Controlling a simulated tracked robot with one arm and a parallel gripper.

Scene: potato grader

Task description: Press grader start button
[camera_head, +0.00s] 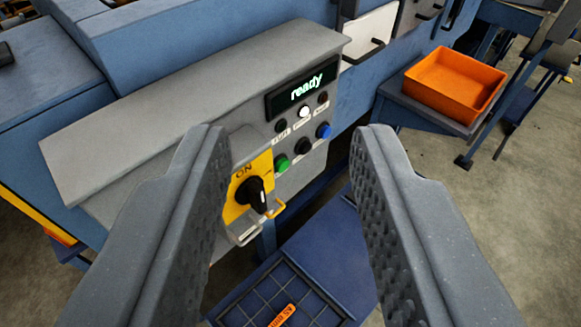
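The grader's grey control panel (150,125) is in front of my gripper. The button labels are too small to read. A black rotary switch (253,192) on a yellow plate marked "ON" is at the panel's lower left. My gripper (290,140) is open and empty. Its fingers stand apart, with the panel's buttons showing between them.
A yellow bracket (277,208) sticks out beside the switch. Below is a blue surface with a dark grid (265,297) and an orange label. An orange crate (455,82) rests on a shelf at right. Concrete floor (500,210) is open at right.

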